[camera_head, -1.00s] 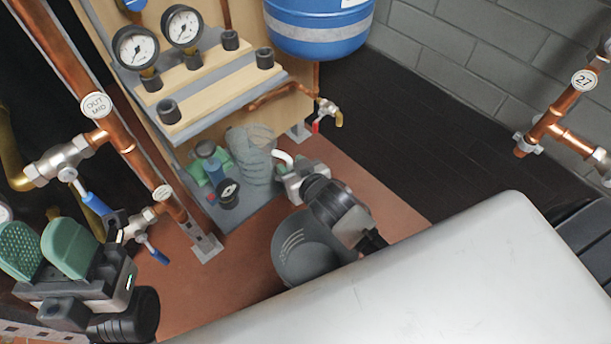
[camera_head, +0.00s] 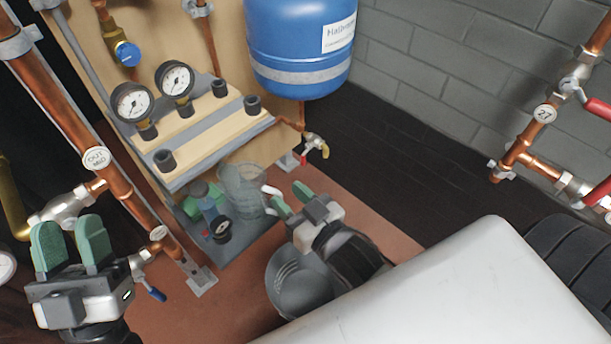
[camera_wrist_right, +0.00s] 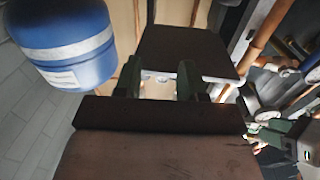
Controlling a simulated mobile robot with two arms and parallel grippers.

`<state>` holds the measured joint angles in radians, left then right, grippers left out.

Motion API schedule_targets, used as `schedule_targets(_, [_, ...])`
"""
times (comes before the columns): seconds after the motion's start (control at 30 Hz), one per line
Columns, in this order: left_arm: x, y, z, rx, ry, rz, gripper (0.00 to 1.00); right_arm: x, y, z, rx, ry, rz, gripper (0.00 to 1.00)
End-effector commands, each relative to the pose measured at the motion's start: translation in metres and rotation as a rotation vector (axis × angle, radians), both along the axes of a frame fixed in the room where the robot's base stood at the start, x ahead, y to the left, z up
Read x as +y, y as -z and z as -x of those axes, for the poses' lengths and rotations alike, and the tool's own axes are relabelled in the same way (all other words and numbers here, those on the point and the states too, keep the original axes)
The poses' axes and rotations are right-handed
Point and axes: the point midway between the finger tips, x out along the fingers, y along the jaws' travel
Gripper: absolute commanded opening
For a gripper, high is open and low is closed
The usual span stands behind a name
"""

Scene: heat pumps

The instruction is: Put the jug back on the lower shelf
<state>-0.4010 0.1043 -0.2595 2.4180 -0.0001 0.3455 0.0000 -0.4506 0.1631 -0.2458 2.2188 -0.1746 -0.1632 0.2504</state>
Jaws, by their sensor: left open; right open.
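The clear, ribbed jug (camera_head: 240,190) stands on the grey lower shelf (camera_head: 240,248), at its right side, below the gauge shelf. A white curved piece (camera_head: 271,190), seemingly its handle, shows at its right. My right gripper (camera_head: 291,206) is open with green fingers, just right of the jug. I cannot tell whether a finger touches it. In the right wrist view the open fingers (camera_wrist_right: 157,85) have nothing clearly held between them; the jug is not clearly visible there. My left gripper (camera_head: 72,243) is open and empty at the lower left, away from the jug.
A blue-topped item (camera_head: 212,215) and a small black gauge (camera_head: 221,229) share the lower shelf. The upper shelf (camera_head: 205,140) with two gauges overhangs it. A grey bucket (camera_head: 285,292) stands on the floor. Copper pipes (camera_head: 130,190) run at left; a blue tank (camera_head: 300,50) hangs above.

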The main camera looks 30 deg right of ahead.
Motion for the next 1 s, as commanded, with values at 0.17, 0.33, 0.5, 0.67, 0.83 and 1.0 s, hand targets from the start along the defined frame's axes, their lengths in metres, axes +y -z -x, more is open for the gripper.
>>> schedule_targets(0.17, [0.000,0.000,0.000,-0.001,0.000,0.000,0.43,0.006,-0.126,0.021,-0.492,-0.025,-0.115,0.40])
schedule_targets(0.33, [0.000,0.000,0.000,-0.002,0.000,0.001,0.43,-0.002,-0.179,0.046,-0.731,0.003,-0.171,0.40])
schedule_targets(0.5, [0.000,0.000,0.000,-0.002,0.000,0.001,0.43,-0.003,-0.184,0.049,-0.756,0.007,-0.176,0.40])
schedule_targets(0.67, [0.000,0.000,0.000,-0.003,0.000,0.001,0.43,-0.003,-0.184,0.049,-0.754,0.007,-0.175,0.40])
schedule_targets(0.83, [0.000,-0.001,0.000,-0.002,0.001,0.001,0.43,-0.003,-0.183,0.048,-0.748,0.005,-0.173,0.40])
schedule_targets(1.0, [-0.007,0.020,-0.027,0.137,-0.003,-0.040,0.43,0.004,-0.163,0.021,-0.611,0.005,-0.132,0.40])
